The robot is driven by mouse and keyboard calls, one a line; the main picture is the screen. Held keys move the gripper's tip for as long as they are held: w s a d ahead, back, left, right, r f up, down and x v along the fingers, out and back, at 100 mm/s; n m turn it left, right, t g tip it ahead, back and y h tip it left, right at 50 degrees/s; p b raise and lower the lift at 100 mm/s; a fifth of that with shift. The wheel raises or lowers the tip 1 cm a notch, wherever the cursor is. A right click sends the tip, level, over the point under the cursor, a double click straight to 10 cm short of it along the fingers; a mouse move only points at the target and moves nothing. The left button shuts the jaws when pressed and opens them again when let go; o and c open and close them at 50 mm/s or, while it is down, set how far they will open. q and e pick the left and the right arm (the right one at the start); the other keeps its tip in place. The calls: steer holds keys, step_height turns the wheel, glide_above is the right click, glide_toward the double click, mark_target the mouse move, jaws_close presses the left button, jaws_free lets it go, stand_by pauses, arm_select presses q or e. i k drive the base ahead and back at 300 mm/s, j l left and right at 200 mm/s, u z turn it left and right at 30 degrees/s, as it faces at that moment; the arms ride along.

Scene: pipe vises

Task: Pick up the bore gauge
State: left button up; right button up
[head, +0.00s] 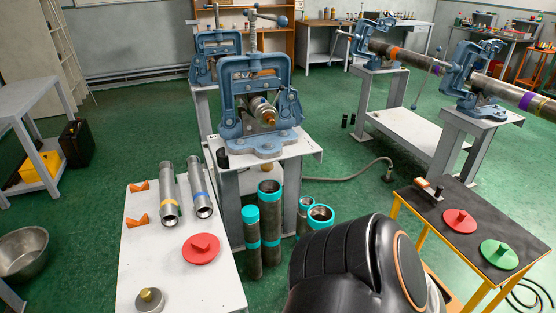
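I cannot tell for certain which object is the bore gauge. A short grey metal cylinder with a brass-coloured knob (150,299) stands near the front of the white table (175,262). A small tool with an orange-brown block and a dark upright part (430,190) lies on the black-topped table (468,222) at right. Red knobbed discs lie on the white table (201,248) and the black top (460,222), with a green disc (499,254) there too. Neither gripper is in view; a black arm part of mine fills the bottom centre-right.
Two steel pipes with yellow (168,195) and blue (200,190) bands lie on the white table beside orange V-shaped blocks (138,204). A blue vise (257,105) holds a pipe. Teal-banded pipes (270,220) stand on the floor.

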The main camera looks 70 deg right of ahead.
mark_target(423, 185)
steer(key=z, duration=3.4)
